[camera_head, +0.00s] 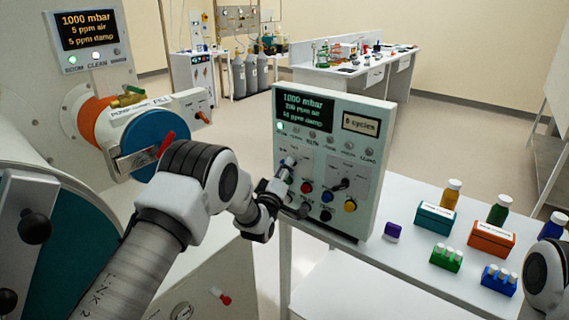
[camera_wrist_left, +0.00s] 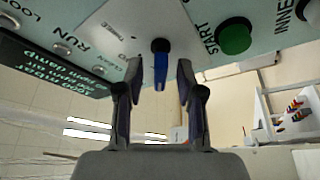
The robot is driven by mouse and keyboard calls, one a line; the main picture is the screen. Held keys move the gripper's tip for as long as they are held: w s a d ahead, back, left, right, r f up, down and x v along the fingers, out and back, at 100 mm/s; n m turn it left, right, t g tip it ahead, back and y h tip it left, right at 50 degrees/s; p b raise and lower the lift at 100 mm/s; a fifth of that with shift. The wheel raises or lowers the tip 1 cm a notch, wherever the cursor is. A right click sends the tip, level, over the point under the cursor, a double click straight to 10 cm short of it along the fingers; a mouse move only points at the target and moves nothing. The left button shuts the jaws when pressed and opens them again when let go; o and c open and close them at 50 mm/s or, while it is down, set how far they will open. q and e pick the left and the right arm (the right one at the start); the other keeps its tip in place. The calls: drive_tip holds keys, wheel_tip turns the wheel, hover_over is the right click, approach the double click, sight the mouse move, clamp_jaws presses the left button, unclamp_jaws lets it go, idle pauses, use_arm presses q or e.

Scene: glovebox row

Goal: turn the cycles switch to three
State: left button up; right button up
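The control panel (camera_head: 323,165) is a grey-green box standing on the white table. My left gripper (camera_head: 286,174) is at the left side of the panel face. In the left wrist view, my left gripper (camera_wrist_left: 159,75) is open, with one finger on each side of a blue switch lever (camera_wrist_left: 160,48). Gaps show between lever and fingers. A black knob (camera_head: 342,184) sits further right on the panel. My right gripper is out of view.
A green START button (camera_wrist_left: 234,37) is close beside the left fingers. Red, blue, black and yellow buttons sit lower on the panel. Bottles, an orange box (camera_head: 491,239) and small racks stand right of it. A glovebox with a blue round door (camera_head: 150,140) is left.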

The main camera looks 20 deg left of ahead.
use_arm(q)
drive_tip(key=shift+w+r, duration=0.15)
drive_tip(key=shift+w, duration=0.35)
clamp_jaws()
